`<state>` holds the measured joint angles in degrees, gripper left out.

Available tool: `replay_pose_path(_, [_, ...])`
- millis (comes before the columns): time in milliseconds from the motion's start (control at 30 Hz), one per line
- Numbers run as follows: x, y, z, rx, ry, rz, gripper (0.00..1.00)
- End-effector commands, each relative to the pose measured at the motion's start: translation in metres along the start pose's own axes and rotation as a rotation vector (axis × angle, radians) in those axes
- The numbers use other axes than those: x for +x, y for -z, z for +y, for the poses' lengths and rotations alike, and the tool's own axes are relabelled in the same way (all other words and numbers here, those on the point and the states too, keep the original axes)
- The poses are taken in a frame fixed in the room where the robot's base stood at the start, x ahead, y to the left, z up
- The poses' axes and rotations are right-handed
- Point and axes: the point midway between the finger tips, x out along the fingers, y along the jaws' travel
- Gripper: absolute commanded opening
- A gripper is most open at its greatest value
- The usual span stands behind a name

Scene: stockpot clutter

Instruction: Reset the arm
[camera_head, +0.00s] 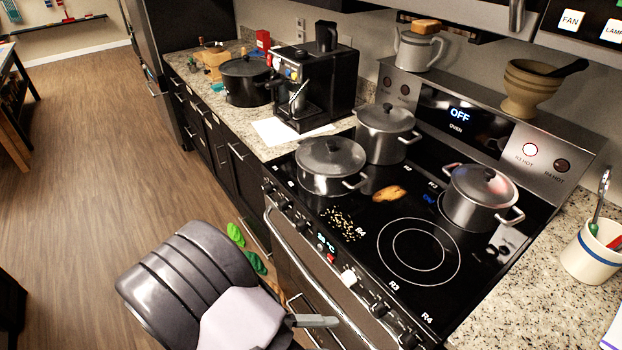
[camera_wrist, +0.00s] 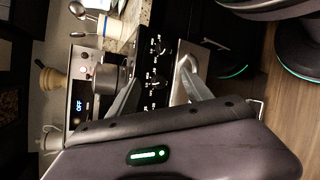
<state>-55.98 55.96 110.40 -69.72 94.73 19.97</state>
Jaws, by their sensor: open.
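My gripper (camera_head: 318,322) is at the bottom of the head view, in front of the stove (camera_head: 365,222) and apart from it. One finger shows there; the rest is hidden behind my arm. In the wrist view my gripper (camera_wrist: 160,76) has its two fingers spread, with nothing between them. The wrist view is turned on its side and shows the stove's knob panel beyond the fingers.
Stockpots stand on the stove at front left (camera_head: 331,163), back left (camera_head: 385,132) and right (camera_head: 481,196). A black pot (camera_head: 246,82) and coffee machine (camera_head: 313,82) are on the left counter. A utensil crock (camera_head: 592,252) stands right. The wooden floor (camera_head: 95,160) is open at left.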

Motion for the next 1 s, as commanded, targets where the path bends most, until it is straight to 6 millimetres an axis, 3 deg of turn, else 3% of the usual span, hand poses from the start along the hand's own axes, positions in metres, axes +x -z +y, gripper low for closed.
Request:
replay_pose_path(33, [0.003,-0.015,0.024,0.067,0.166,-0.029,0.58])
replay_pose_path(100, [0.005,-0.040,0.050,0.163,0.407,-0.048,0.58])
replay_pose_path(267, [0.004,-0.096,0.095,0.465,0.899,0.025,0.58])
replay_pose_path(400, [-0.003,-0.135,0.128,0.807,1.200,0.206,0.58])
replay_pose_path(633, [-0.010,-0.168,0.163,1.203,1.348,0.479,0.58])
replay_pose_path(1000, [-0.012,-0.173,0.169,1.251,1.355,0.518,0.58])
